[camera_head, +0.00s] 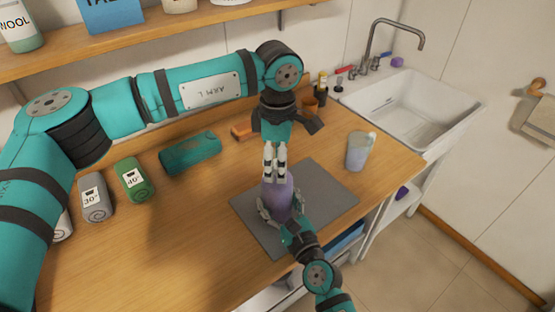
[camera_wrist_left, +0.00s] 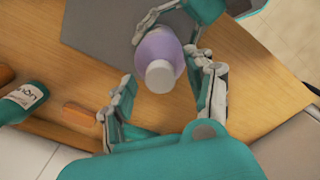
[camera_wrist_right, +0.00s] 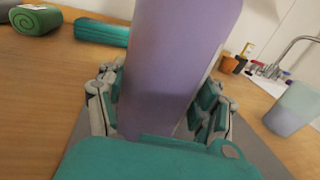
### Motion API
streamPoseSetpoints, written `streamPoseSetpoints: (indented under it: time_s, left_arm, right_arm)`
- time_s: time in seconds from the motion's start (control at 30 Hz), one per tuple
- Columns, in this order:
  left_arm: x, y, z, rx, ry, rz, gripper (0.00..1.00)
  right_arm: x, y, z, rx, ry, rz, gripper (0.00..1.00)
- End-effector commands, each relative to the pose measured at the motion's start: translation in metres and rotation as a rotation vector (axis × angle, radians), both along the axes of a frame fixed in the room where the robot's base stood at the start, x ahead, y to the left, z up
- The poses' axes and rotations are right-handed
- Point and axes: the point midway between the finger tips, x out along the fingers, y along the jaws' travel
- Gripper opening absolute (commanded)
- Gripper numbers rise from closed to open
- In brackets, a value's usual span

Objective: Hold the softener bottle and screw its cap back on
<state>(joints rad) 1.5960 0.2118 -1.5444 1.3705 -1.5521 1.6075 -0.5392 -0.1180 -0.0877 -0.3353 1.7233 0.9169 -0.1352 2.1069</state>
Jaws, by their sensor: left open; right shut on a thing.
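The purple softener bottle (camera_head: 277,199) stands upright on the grey mat (camera_head: 322,193). My right gripper (camera_head: 279,212) is shut around its body, low down; the right wrist view also shows the bottle (camera_wrist_right: 176,60) between the fingers. In the left wrist view a white cap (camera_wrist_left: 160,76) sits at the bottle's top; how tightly it sits cannot be told. My left gripper (camera_head: 275,163) points down over the bottle's top. Its fingers are open on either side of the cap, with gaps showing in the left wrist view.
A translucent cup (camera_head: 358,151) stands right of the mat, near the sink (camera_head: 415,105). Rolled towels (camera_head: 134,180) and a teal roll (camera_head: 190,152) lie at the left. An orange block (camera_head: 241,132) and small bottles are at the back. The counter's front left is clear.

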Motion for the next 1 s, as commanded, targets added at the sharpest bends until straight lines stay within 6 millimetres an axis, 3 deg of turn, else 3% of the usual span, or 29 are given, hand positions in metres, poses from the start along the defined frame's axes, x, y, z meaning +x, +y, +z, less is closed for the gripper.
streamPoseSetpoints:
  time_s: [0.23, 0.5, 0.7, 1.0]
  left_arm:
    - [0.001, 0.0, 0.019, -0.001, -0.005, 0.002, 0.55]
    - [0.001, 0.0, 0.076, -0.001, -0.004, 0.002, 0.55]
    - [0.001, 0.0, 0.108, 0.0, -0.002, 0.0, 0.55]
    - [0.0, 0.0, 0.12, 0.0, 0.001, 0.0, 0.55]
  right_arm:
    - [0.0, 0.0, 0.0, 0.0, 0.0, 0.0, 0.0]
    - [0.0, 0.0, 0.0, 0.0, 0.0, 0.0, 0.0]
    - [0.0, 0.0, 0.0, 0.0, 0.0, 0.0, 0.0]
    - [0.0, 0.0, 0.0, 0.0, 0.0, 0.0, 0.0]
